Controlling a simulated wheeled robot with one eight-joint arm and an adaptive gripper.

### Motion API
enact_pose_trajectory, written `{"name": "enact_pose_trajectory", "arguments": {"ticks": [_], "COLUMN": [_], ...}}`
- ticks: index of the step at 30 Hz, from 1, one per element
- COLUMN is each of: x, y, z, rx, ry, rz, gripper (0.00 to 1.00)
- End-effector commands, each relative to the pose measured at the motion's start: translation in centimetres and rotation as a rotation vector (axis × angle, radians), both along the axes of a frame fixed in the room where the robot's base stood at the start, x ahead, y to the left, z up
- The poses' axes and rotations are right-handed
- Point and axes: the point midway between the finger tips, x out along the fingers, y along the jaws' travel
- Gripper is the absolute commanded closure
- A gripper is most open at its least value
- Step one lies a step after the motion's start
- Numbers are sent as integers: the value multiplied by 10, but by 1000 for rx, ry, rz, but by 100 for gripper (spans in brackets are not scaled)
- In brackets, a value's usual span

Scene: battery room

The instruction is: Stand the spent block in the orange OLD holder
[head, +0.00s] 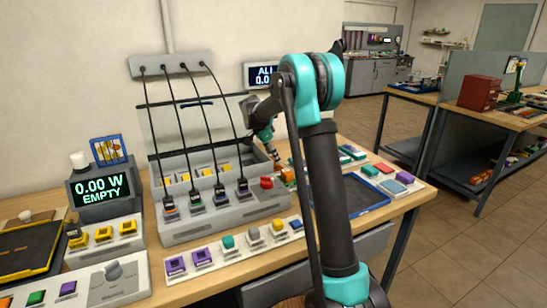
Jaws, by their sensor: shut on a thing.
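My gripper (276,161) points down behind and left of my upright arm, at the right end of the grey charging rack. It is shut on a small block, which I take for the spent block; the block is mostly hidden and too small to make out. A small orange piece (287,175) shows just below the fingertips, partly behind my arm. It looks like the orange OLD holder, but I cannot read a label. I cannot tell whether the held block touches it.
The grey rack (220,222) holds several cabled plugs, with a red button (267,183) at its right. A display (102,188) reads "0.00 W EMPTY". A blue-rimmed tray (366,194) and coloured blocks lie right of my arm. Purple, teal and yellow blocks line the front.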

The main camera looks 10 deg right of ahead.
Motion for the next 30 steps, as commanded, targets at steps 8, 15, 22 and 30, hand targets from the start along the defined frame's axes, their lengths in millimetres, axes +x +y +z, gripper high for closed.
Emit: {"name": "enact_pose_trajectory", "arguments": {"ticks": [8,15,22,30], "x": [0,0,0,0], "y": [0,0,0,0], "z": [-3,-8,-12,-12], "rx": [0,0,0,0], "ry": [0,0,0,0], "rz": [0,0,0,0], "gripper": [90,90,90,51]}}
